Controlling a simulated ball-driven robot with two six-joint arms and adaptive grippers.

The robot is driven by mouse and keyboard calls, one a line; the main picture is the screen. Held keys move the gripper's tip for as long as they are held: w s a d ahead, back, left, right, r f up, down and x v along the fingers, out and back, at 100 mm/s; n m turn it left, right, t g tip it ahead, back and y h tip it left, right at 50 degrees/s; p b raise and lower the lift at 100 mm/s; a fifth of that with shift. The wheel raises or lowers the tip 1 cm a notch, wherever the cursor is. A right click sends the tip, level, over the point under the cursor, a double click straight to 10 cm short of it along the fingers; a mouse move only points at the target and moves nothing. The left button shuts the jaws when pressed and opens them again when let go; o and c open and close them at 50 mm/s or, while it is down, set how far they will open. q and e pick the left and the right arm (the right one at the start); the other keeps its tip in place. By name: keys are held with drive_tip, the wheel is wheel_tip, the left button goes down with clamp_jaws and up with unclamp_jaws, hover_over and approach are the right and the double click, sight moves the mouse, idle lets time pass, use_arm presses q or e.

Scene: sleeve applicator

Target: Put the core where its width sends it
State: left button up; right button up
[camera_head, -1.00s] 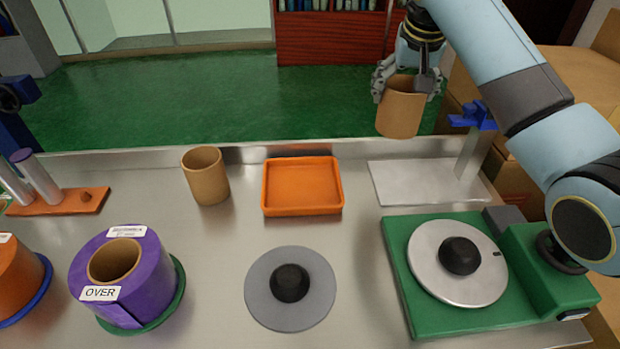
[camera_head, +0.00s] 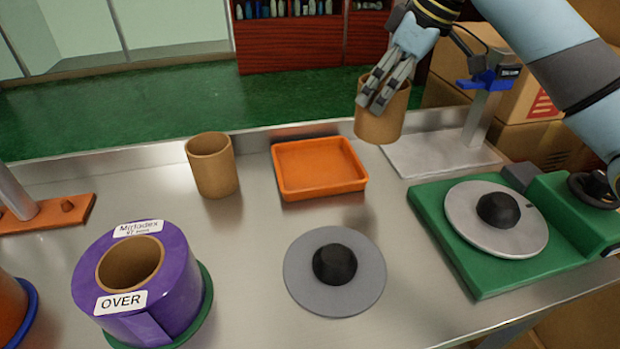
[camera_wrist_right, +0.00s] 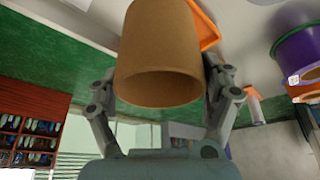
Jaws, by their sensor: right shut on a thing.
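My right gripper (camera_head: 386,84) is shut on a brown cardboard core (camera_head: 379,122) and holds it upright above the back edge of the table. The core also shows between the fingers in the right wrist view (camera_wrist_right: 160,50). A second brown core (camera_head: 212,166) stands upright on the table, left of the orange tray (camera_head: 320,192), which is empty. A purple roll (camera_head: 172,270) labelled OVER sits on a green disc at the front left. An orange roll (camera_head: 10,312) on a blue disc is cut off at the left edge. My left gripper is out of view.
A grey disc with a black knob (camera_head: 300,285) lies mid-table. A green machine (camera_head: 455,250) with a silver turntable stands at the right. Behind it is a metal plate (camera_head: 425,158) with a post and blue clamp. An orange base with a metal rod (camera_head: 60,212) is at left.

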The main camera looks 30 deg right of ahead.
drive_tip(key=shift+w+a+f+b, duration=0.35)
drive_tip(key=shift+w+a+f, duration=1)
drive_tip(key=shift+f, duration=0.6)
drive_tip(key=shift+w+a+f+b, duration=0.3)
drive_tip(key=shift+w+a+f, duration=1)
drive_tip(key=shift+f, duration=0.65)
drive_tip(key=shift+w+a+f+b, duration=0.35)
drive_tip(key=shift+w+a+f, duration=1)
drive_tip(key=shift+f, duration=0.6)
drive_tip(key=shift+f, duration=0.15)
drive_tip(key=o, duration=1.2)
drive_tip(key=p+v, duration=0.1)
drive_tip(key=v, duration=1.1)
drive_tip(key=shift+d+p, duration=0.1)
drive_tip(key=shift+p, duration=0.3)
